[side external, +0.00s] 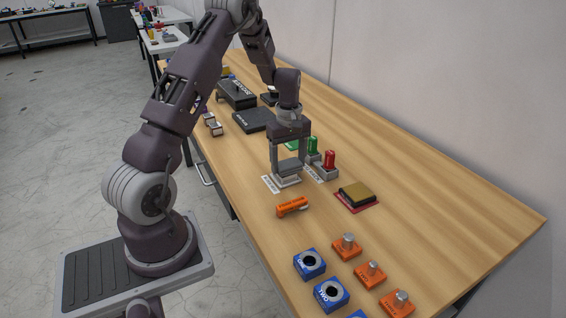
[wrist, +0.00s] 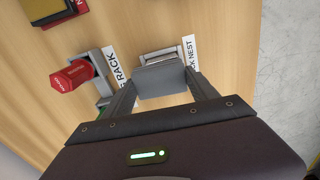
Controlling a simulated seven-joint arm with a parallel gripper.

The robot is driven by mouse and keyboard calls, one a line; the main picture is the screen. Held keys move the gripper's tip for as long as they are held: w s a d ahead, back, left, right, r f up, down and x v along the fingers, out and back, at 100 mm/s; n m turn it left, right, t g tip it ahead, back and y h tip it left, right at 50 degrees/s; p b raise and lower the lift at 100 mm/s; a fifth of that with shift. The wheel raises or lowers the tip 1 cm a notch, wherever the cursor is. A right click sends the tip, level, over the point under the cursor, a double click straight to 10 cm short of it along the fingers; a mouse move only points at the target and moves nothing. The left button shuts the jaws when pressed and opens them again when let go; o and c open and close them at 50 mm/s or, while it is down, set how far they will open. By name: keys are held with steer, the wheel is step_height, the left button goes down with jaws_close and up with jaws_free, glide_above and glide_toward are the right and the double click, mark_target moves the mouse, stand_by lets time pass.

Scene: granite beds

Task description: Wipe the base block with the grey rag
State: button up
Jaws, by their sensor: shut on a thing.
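My gripper (side external: 288,168) is shut on a grey block-shaped thing, which looks like the grey rag (wrist: 162,80). It spans the gap between the two fingers and also shows in the side view (side external: 289,167). Just below it is a low, light grey piece (side external: 287,181), perhaps the base block or its nest. In the wrist view it shows as a pale edge (wrist: 165,56) beyond the rag, beside a white label reading "CK NEST" (wrist: 190,53). The rag hides most of it. I cannot tell whether the rag touches it.
Grey holders with a red piece (side external: 330,160) and a green piece (side external: 312,146) stand close on the right. An olive block (side external: 357,194) on a red mat and an orange tool (side external: 292,206) lie nearer. Blue blocks (side external: 309,263) and orange knobbed blocks (side external: 346,247) fill the front.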

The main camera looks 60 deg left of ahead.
steer(key=shift+w, duration=0.45)
steer(key=shift+w+r, duration=0.15)
steer(key=shift+r, duration=3.95)
